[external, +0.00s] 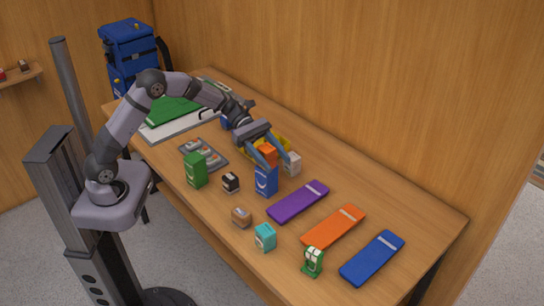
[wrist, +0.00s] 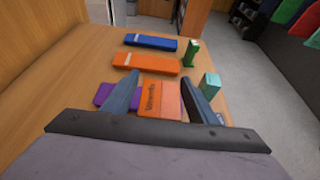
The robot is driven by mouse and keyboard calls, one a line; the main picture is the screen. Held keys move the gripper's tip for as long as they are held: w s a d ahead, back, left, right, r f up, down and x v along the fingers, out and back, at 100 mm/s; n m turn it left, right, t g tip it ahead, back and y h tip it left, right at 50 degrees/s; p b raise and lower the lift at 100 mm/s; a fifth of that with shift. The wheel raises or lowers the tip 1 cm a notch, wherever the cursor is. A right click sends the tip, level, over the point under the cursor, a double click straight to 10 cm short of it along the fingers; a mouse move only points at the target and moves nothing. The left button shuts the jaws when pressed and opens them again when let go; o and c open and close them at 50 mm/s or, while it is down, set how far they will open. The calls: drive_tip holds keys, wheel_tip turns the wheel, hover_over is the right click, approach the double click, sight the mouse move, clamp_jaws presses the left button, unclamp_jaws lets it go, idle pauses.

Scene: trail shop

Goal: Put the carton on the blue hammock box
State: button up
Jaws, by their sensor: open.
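An orange carton (wrist: 160,99) with dark lettering stands between the fingers of my gripper (wrist: 160,78) in the wrist view. In the external view my open gripper (external: 275,156) is low over the table, and the orange carton (external: 267,154) shows partly between its fingers. I cannot tell whether a finger touches it. The blue hammock box (external: 372,258) lies flat at the right end of the table, with nothing on it. It is also the farthest flat box in the wrist view (wrist: 151,41).
Purple (external: 298,202) and orange (external: 333,228) flat boxes lie between my gripper and the blue one. An upright blue box (external: 266,181) and a white box (external: 292,164) stand close to the fingers. A green-and-white item (external: 313,262) stands near the blue hammock box.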

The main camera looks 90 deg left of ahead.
drive_tip(key=shift+r, duration=0.25)
drive_tip(key=shift+s+a, duration=0.2)
drive_tip(key=shift+a, duration=0.1)
drive_tip(key=b+v, duration=0.2)
drive_tip(key=v, duration=0.9)
drive_tip(key=shift+s+r, duration=0.15)
drive_tip(key=s+d+f+m+g+y, duration=0.1)
drive_tip(key=s+d+f+m+g, duration=0.2)
drive_tip(key=d+m, duration=0.15)
drive_tip(key=s+d+f+m+g+y+p, duration=0.1)
drive_tip(key=s+d+f+m+g, duration=0.15)
drive_tip(key=d, duration=0.35)
drive_tip(key=s+d+f+m+g+y, duration=0.1)
drive_tip(key=s+d+f+m+g, duration=0.1)
drive_tip(key=s+d+m, duration=0.3)
drive_tip(key=s+d+f+m+g+y+p, duration=0.1)
drive_tip(key=s+d+f+m+y, duration=0.2)
drive_tip(key=s+m, duration=0.2)
drive_tip(key=s+d+f+m+g+y+p, duration=0.1)
drive_tip(key=s+d+f+m+y, duration=0.2)
drive_tip(key=s+m, duration=0.3)
drive_tip(key=f+m, duration=0.1)
drive_tip(key=m, duration=0.3)
drive_tip(key=shift+d+y, duration=0.3)
drive_tip(key=shift+d, duration=0.05)
